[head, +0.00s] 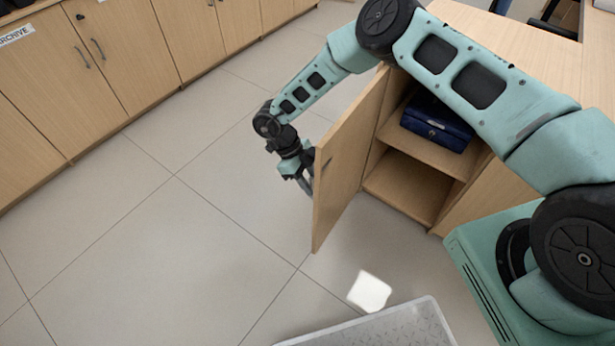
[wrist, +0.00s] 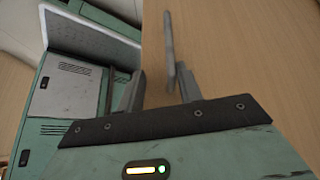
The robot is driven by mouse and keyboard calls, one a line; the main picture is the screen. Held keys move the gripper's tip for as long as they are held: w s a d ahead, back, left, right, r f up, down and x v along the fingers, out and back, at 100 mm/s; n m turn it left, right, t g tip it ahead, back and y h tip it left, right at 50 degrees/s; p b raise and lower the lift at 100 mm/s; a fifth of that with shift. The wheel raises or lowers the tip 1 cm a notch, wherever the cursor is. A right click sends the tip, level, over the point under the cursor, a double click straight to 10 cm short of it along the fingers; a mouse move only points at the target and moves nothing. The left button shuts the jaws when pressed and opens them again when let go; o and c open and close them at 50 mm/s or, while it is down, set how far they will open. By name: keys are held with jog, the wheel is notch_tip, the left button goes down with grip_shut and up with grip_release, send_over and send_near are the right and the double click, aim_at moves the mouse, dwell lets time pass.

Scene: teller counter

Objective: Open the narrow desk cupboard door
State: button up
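The narrow desk cupboard door (head: 345,160) stands wide open, swung out from the cupboard (head: 405,190), whose inside shows. In the wrist view the door's wooden face (wrist: 240,60) fills the right side. A grey bar handle (wrist: 168,35) stands on that face. My gripper (head: 304,182) is at the outer face of the door, on its left side. In the wrist view my gripper (wrist: 160,72) has its fingers apart, with the handle between them and close to the right finger. I cannot tell if they touch.
A dark blue box (head: 437,122) sits on the upper shelf inside the cupboard. A row of wooden cabinets (head: 120,60) runs along the back left. Tiled floor (head: 150,230) left of the door is clear. The desk top (head: 510,40) is at the upper right.

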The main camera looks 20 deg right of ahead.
jog(key=w+a+r+t, duration=0.1)
jog(key=w+a+r, duration=0.1)
jog(key=r, duration=0.4)
jog(key=w+a+r, duration=0.3)
jog(key=r, duration=0.3)
jog(key=shift+w+r+t+y, duration=0.25)
jog(key=shift+w+t+y, duration=0.05)
jog(key=shift+w+t, duration=0.1)
jog(key=s+d+f+g+p, duration=0.1)
jog(key=s+d+f, duration=0.3)
jog(key=f, duration=0.4)
jog(key=shift+s+f+g+h, duration=0.2)
jog(key=shift+s+g+h, duration=0.15)
jog(key=shift+s, duration=0.4)
jog(key=w+a+b, duration=0.5)
jog(key=a+b, duration=0.1)
jog(key=b, duration=0.1)
jog(key=shift+a, duration=0.35)
